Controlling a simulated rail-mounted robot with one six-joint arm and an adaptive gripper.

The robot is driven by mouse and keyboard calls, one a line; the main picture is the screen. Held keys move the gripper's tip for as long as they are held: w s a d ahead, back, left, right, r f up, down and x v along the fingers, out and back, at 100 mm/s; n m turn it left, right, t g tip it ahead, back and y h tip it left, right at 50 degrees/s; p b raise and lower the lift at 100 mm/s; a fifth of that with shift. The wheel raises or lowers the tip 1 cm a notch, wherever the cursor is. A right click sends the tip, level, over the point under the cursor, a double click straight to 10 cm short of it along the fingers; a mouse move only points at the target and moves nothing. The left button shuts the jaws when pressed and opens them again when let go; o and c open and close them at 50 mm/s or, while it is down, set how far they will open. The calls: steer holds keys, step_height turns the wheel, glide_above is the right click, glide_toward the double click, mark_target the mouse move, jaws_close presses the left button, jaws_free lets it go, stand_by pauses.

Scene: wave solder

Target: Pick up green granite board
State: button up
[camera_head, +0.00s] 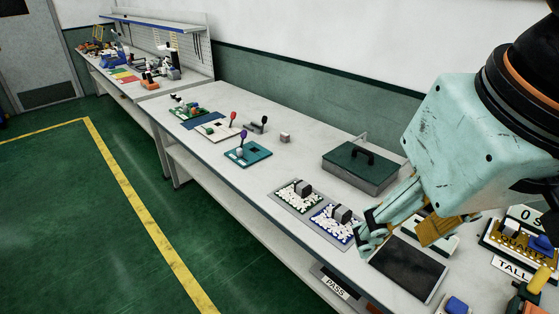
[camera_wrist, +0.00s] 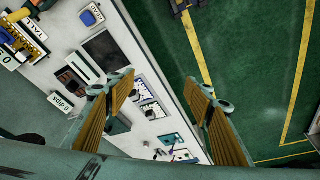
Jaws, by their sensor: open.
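The green granite board (camera_head: 284,198), a green-edged board with white speckled patches and a grey block on top, lies flat on the bench left of my gripper in the head view. In the wrist view it seems to be the farther of two speckled boards (camera_wrist: 154,111), small and partly unclear. A similar blue-edged board (camera_head: 331,235) lies beside it, nearer my gripper. My gripper (camera_head: 402,232) is open and empty, above the bench near the blue-edged board. In the wrist view its two gold-padded fingers (camera_wrist: 163,88) are wide apart with nothing between them.
A green-lidded box (camera_head: 345,178) with a black handle stands behind the boards. A black pad (camera_head: 408,270) lies below my gripper. Labelled trays crowd the right. The bench between the teal and green boards is clear.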

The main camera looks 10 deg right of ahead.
steer(key=m+g+p, duration=0.4)
steer(key=m+p, duration=0.4)
steer(key=m, duration=0.3)
glide_above(302, 186)
step_height(302, 186, down, 21)
steer(key=shift+f, duration=0.15)
steer(key=shift+f+b, duration=0.9)
steer(key=shift+f, duration=3.35)
